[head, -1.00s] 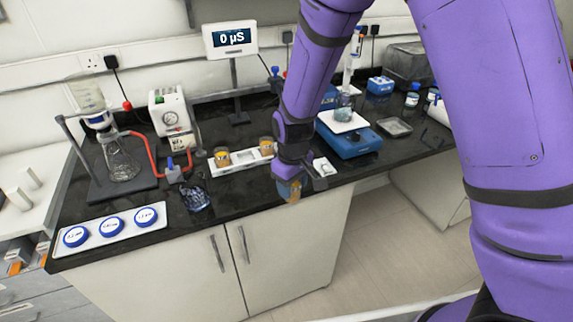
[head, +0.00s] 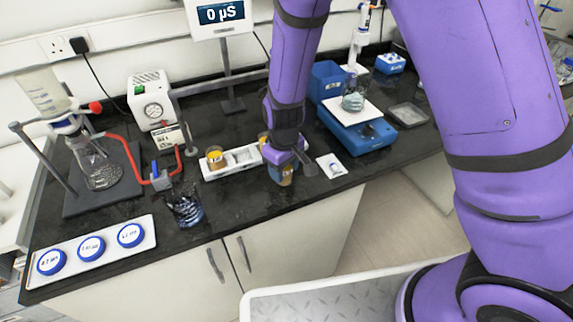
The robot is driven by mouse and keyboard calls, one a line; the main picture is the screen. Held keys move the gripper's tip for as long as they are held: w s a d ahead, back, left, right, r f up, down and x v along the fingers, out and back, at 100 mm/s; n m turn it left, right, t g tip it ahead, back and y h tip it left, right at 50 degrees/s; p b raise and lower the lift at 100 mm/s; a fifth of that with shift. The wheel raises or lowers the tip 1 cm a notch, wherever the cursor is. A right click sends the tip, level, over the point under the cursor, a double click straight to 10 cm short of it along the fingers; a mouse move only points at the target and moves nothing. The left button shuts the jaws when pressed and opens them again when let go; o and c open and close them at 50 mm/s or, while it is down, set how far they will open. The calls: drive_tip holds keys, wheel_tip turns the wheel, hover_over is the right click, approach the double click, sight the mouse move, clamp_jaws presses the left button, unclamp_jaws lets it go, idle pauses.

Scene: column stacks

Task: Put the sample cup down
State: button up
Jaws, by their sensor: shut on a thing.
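My gripper (head: 284,172) is shut on a sample cup (head: 286,178) with amber-brown contents. It holds the cup near the front edge of the black bench, just in front of the right end of a white rack (head: 231,165); I cannot tell whether the cup touches the bench. The rack holds one amber cup (head: 215,158) at its left end. Another amber cup (head: 263,139) at its right end is mostly hidden behind my gripper. The middle of the rack looks empty.
A white card (head: 332,167) lies right of my gripper, before a blue balance (head: 366,138). A dark crumpled-looking vessel (head: 186,208) and a white tray of blue-lidded dishes (head: 92,246) are at left. The bench's front edge is close to the cup.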

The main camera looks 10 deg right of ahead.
drive_tip(key=shift+f, duration=0.45)
drive_tip(key=shift+f, duration=0.1)
drive_tip(key=o, duration=0.9)
drive_tip(key=shift+o, duration=0.2)
wheel_tip(320, 180, up, 12)
